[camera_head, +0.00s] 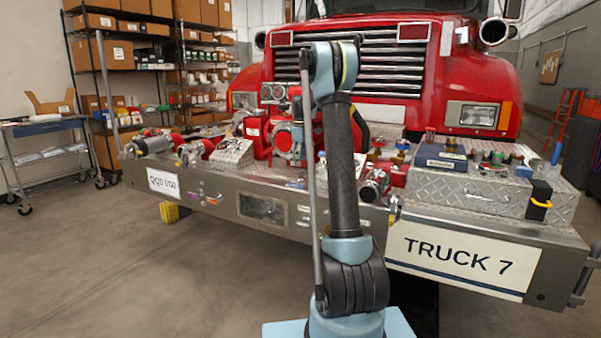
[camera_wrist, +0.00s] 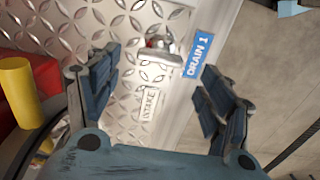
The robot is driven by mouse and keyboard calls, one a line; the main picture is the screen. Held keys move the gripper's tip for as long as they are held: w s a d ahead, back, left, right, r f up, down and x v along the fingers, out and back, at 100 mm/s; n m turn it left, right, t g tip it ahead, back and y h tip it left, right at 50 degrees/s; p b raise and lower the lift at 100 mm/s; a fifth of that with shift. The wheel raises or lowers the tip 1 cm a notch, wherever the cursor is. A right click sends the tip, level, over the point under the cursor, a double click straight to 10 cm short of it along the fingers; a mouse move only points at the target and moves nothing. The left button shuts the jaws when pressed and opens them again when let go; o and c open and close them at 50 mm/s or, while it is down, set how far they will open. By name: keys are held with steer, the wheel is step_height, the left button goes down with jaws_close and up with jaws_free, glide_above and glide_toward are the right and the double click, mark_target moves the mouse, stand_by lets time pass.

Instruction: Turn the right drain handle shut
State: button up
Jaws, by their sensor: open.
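In the wrist view a small silver handle (camera_wrist: 160,55) with a reddish spot behind it sits on the diamond-plate bumper top (camera_wrist: 95,25). It lies beside a blue label reading DRAIN 1 (camera_wrist: 199,57). Whether this is the right drain handle, I cannot tell. My gripper (camera_wrist: 155,88) is open and empty, its two dark blue fingers spread wide. The handle shows beyond the gap between the fingertips, and no contact is visible. In the head view my arm stands in front of the bumper middle and hides part of it; I cannot make out the gripper there.
A white INTAKE label (camera_wrist: 149,103) lies between the fingers. A yellow cylinder (camera_wrist: 18,92) and a red part stand at the left of the wrist view. The red truck (camera_head: 470,70) rises behind the crowded bumper (camera_head: 230,200). Open floor (camera_head: 90,270) lies at the left.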

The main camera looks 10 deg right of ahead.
mark_target(301, 174)
steer(key=shift+f, duration=2.45)
steer(key=c, duration=1.1)
